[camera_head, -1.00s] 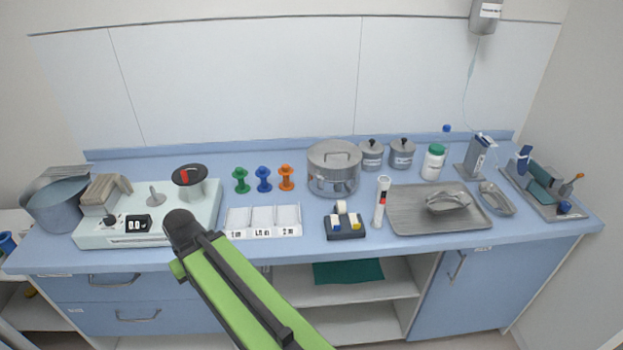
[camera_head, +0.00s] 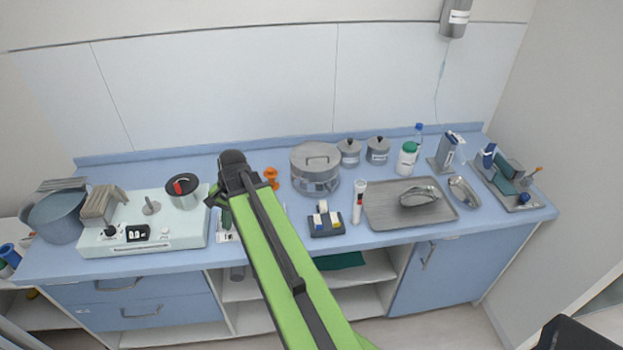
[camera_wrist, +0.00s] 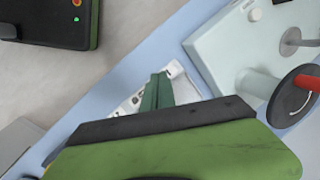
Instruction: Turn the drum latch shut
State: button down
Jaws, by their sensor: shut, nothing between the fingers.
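A small steel drum with a black round face and a red latch bar (camera_head: 180,187) stands on the right part of the pale appliance (camera_head: 190,236). In the wrist view the black disc (camera_wrist: 285,108) and red bar (camera_wrist: 307,82) show at the right edge, partly cut off. My gripper (camera_wrist: 158,80) is shut and empty, its dark green fingers over the white labelled tray, left of the disc and apart from it. In the head view my arm hides most of the gripper. Whether the latch is shut cannot be told.
A large lidded steel pot (camera_head: 315,170), orange spool (camera_head: 271,178), dark block rack (camera_head: 325,222) and upright tube (camera_head: 358,202) stand right of my arm. A steel tray (camera_head: 380,212) lies farther right. A blue basin (camera_head: 56,216) is at far left.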

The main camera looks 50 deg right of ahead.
aim_at(302, 180)
jog(key=s+d+r+m+t, duration=0.1)
jog(key=s+d+m, duration=0.4)
jog(key=d, duration=0.5)
jog(key=s+d+r+m+t, duration=0.1)
jog(key=s+d+m, duration=0.3)
jog(key=d+m, duration=0.5)
jog(key=s+d+r+m+t, duration=0.1)
jog(key=s+d+m+t, duration=0.1)
jog(key=s+d+m, duration=0.3)
jog(key=d+m, duration=0.3)
jog(key=d, duration=0.4)
jog(key=shift+s+d, duration=0.3)
jog(key=shift+s, duration=0.05)
jog(key=shift+r, duration=0.1)
jog(key=b+x, duration=0.5)
jog(key=x, duration=0.1)
jog(key=b+x, duration=0.3)
jog(key=x, duration=0.1)
jog(key=shift+d+b, duration=0.25)
jog(key=shift+b, duration=0.05)
jog(key=w+r+p, duration=0.2)
jog(key=r+p, duration=0.1)
jog(key=shift+w+a+r, duration=0.1)
jog(key=shift+w+r, duration=0.1)
jog(key=shift+w, duration=0.2)
